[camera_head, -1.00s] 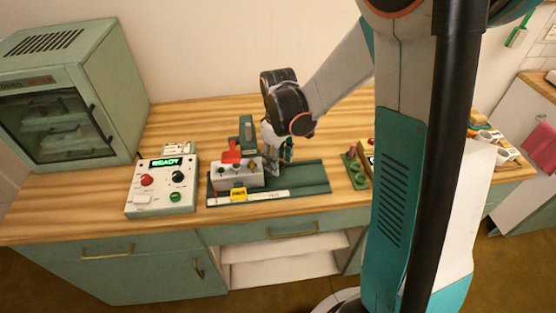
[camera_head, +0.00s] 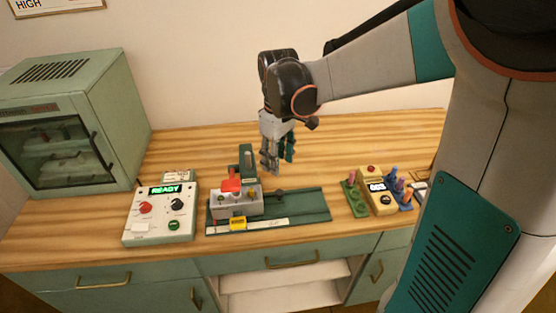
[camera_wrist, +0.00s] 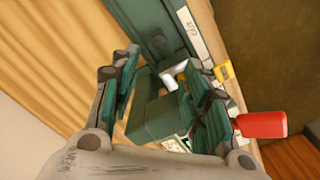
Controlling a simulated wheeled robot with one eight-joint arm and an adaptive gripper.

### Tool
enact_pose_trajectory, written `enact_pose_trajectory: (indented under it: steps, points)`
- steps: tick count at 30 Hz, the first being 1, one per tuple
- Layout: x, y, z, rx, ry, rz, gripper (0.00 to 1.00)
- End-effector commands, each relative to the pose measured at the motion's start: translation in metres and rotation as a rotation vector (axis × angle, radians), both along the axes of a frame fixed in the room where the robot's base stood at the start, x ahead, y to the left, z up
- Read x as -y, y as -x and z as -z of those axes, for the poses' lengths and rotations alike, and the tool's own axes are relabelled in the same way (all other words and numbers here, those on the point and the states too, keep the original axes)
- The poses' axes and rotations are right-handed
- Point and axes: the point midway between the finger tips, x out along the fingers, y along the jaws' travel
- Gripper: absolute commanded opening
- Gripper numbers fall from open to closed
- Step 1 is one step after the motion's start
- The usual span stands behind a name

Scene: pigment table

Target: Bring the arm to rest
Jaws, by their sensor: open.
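My gripper (camera_head: 279,165) hangs over the back edge of the green rail base (camera_head: 302,204), pointing down. Its fingers are apart with nothing between them, and it is clear of the table. In the wrist view my gripper (camera_wrist: 160,80) also shows spread fingers, with the green upright block (camera_wrist: 157,118) of the fixture below them. The grey block with a red top (camera_head: 233,204) stands at the left end of the rail base. In the wrist view a red handle (camera_wrist: 262,125) shows right of the right finger.
A control box reading READY (camera_head: 160,215) stands to the left. A green oven-like cabinet (camera_head: 65,125) fills the back left. A small scale (camera_head: 379,198) with coloured pieces stands right of the rail. The wooden top (camera_head: 340,150) behind the rail is clear.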

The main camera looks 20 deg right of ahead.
Motion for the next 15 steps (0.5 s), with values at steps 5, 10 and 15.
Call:
enact_pose_trajectory:
  steps: [5, 10, 15]
  points:
    - [0.000, 0.000, 0.000, 0.000, 0.000, 0.000, 0.43]
    - [-0.001, 0.002, -0.002, 0.007, 0.001, 0.005, 0.43]
    - [-0.007, 0.018, -0.017, 0.062, 0.004, 0.049, 0.43]
